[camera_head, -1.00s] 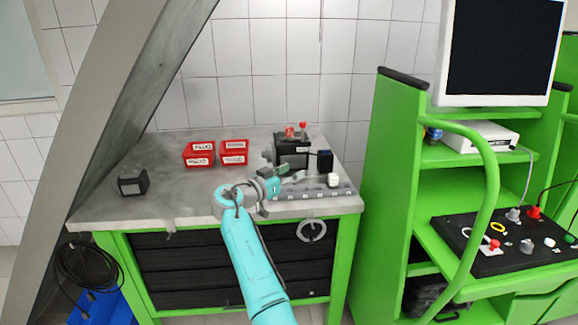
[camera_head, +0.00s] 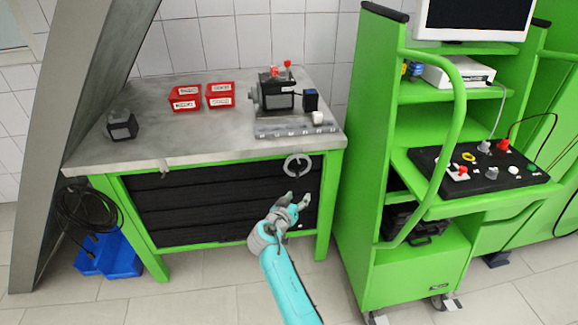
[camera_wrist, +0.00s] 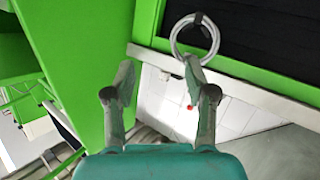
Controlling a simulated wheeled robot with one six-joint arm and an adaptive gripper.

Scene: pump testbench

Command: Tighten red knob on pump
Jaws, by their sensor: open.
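The black pump (camera_head: 275,95) stands at the back right of the workbench. Red knobs show on its top: one upright on a stem (camera_head: 287,64) and a lower one (camera_head: 275,71) beside it. My gripper (camera_head: 294,200) is in front of the bench's dark front panel, below the bench top and well apart from the pump. In the wrist view my gripper (camera_wrist: 158,76) has its two fingers spread with nothing between them.
The workbench (camera_head: 190,142) also holds red bins (camera_head: 186,97), a dark block (camera_head: 122,126) and a grey strip (camera_head: 295,131). A grey ring (camera_head: 297,166) hangs at its front. A green cart (camera_head: 365,150) with a control panel stands close on the right. Floor in front is clear.

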